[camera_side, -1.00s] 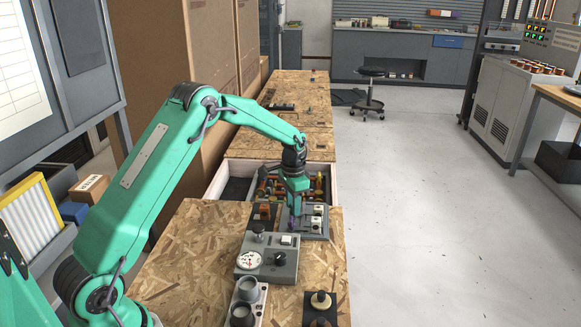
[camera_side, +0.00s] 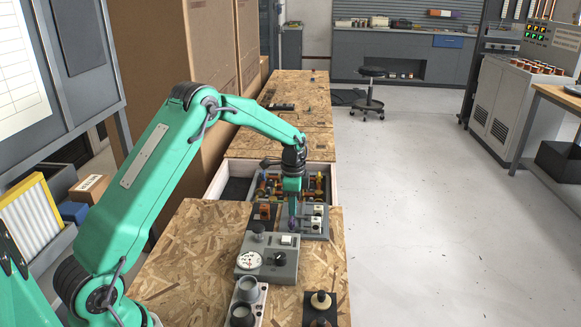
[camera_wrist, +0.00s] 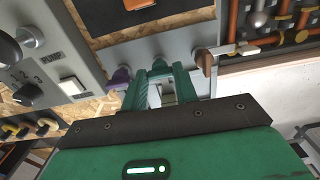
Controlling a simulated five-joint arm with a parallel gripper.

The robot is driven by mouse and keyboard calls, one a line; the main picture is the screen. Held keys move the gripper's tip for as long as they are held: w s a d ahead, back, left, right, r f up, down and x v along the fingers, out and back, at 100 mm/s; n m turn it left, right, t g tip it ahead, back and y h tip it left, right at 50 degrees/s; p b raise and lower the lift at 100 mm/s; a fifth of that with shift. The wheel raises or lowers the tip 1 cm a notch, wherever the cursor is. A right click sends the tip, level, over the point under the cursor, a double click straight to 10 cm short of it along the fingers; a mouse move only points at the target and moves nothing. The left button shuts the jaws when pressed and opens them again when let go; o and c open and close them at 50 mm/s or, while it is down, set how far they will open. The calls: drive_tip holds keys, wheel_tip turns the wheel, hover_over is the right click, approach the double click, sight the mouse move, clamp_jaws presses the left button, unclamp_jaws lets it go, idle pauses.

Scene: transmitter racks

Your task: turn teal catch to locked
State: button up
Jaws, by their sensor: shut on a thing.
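The teal catch (camera_wrist: 158,65) is on a grey panel (camera_wrist: 220,20), in a row between a purple catch (camera_wrist: 120,78) on the left and a brown catch (camera_wrist: 204,61) on the right in the wrist view. My gripper (camera_wrist: 161,73) is shut on the teal catch, with one green finger on each side of it. The fingers hide most of the catch, and its colour blends with theirs, so its angle is hard to read. In the side view my gripper (camera_side: 293,214) points down at the left part of the panel.
A grey box (camera_side: 270,262) with a dial and knobs stands close in front of the panel. A drawer or tray with orange and brass parts (camera_side: 265,187) lies behind it. Bare board (camera_side: 190,240) is free to the left.

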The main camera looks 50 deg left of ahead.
drive_tip(key=shift+r, duration=0.1)
drive_tip(key=o, duration=1)
drive_tip(key=shift+r, duration=3.85)
